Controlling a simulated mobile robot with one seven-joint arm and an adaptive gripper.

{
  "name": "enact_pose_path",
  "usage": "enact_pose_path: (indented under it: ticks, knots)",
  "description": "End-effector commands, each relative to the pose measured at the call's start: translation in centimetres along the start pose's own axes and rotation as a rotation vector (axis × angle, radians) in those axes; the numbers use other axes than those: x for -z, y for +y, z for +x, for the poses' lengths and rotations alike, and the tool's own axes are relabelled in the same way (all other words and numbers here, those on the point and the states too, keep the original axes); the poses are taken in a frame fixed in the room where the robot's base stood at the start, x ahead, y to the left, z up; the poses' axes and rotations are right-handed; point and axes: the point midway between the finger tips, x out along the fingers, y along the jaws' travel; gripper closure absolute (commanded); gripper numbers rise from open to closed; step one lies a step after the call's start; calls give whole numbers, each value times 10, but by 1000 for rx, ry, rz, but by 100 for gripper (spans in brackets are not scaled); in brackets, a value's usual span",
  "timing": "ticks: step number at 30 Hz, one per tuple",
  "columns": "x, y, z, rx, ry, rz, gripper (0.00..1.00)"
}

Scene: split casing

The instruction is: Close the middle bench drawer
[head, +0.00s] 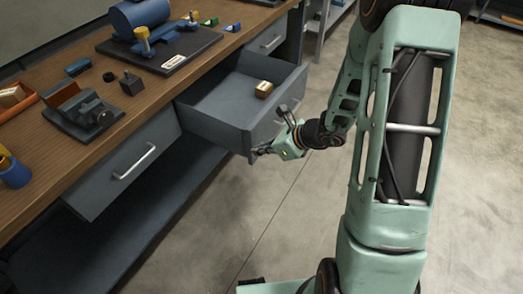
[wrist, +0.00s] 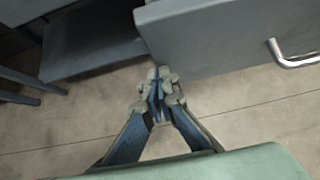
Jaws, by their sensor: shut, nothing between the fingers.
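The middle bench drawer (head: 215,118) is pulled out from the wooden bench in the head view, with a small tan box (head: 264,89) inside it. Its grey front also shows in the wrist view (wrist: 225,38), with a metal bar handle (wrist: 295,55) at the right. My gripper (head: 258,151) is shut and empty at the lower near corner of the drawer front. In the wrist view my gripper's fingertips (wrist: 157,80) are together by the front's left edge, away from the handle. I cannot tell whether they touch the drawer.
The wooden bench top (head: 60,150) holds a blue cylinder on a dark base (head: 140,18), a vise (head: 85,112) and several small parts. A shut drawer (head: 130,165) is to the left, another (head: 268,40) beyond. The concrete floor (head: 300,215) in front is clear.

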Motion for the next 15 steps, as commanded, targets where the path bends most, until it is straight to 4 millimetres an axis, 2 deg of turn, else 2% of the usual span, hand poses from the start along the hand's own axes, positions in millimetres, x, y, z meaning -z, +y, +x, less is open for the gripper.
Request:
enact_pose_path:
  ticks: [8,15]
  knots:
    - [-38,1,39,-3,-6,-8,100]
    - [-85,2,85,-4,-6,-7,100]
